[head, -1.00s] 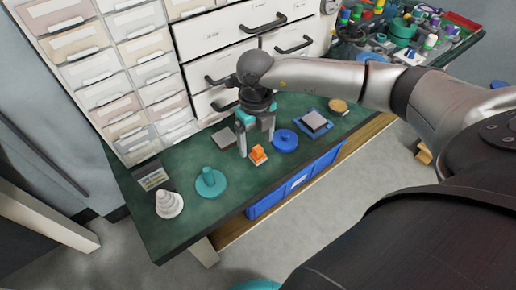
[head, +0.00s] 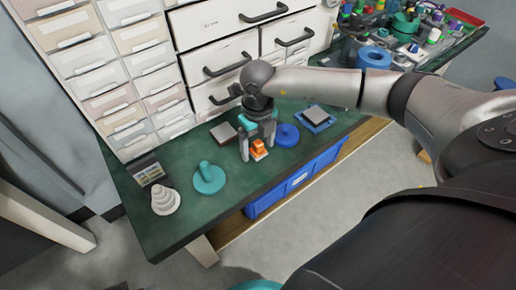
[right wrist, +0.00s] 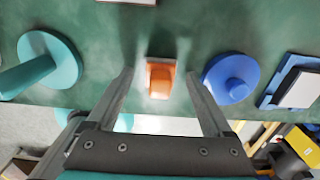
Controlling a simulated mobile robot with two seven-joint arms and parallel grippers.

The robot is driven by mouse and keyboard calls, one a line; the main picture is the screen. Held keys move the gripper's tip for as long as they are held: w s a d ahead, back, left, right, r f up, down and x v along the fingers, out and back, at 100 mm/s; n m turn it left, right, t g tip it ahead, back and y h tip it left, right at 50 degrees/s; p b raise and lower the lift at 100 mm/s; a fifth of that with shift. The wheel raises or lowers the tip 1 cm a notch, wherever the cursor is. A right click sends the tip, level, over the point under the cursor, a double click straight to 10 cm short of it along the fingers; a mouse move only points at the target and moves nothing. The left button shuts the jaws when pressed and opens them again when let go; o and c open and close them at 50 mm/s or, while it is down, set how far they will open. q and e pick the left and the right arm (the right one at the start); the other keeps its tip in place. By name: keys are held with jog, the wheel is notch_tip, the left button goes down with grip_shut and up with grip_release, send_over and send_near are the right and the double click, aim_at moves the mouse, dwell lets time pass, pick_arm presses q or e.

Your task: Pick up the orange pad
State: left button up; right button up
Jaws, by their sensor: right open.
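The orange pad (head: 259,147) sits on a small pale base near the front edge of the green bench. In the right wrist view the orange pad (right wrist: 160,78) lies ahead between my two fingers. My right gripper (head: 257,152) is open and points down, its fingers on either side of the pad in the head view. In the right wrist view the right gripper (right wrist: 158,85) shows its fingers spread wide, with visible gaps to the pad. I cannot tell how far the fingertips are above the bench. My left gripper is not in view.
A blue disc (head: 286,135) stands close right of the pad. A teal disc with a peg (head: 209,178) and a white stepped cone (head: 165,200) are to the left. A grey block (head: 223,132) lies behind. A blue tray (head: 325,127) with a grey block is farther right.

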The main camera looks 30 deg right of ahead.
aim_at(258, 143)
grip_shut()
dwell(0.5)
jog(key=shift+r, duration=0.15)
jog(key=shift+r, duration=0.2)
jog(key=shift+r+p, duration=0.3)
pick_arm(q)
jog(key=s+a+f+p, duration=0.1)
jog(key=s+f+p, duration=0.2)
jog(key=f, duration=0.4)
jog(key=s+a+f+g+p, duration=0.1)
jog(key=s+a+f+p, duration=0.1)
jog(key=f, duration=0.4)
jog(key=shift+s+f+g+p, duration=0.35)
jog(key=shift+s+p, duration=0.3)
jog(key=shift+p, duration=0.2)
pick_arm(e)
notch_tip(258, 143, up, 19)
jog(key=shift+f, duration=0.1)
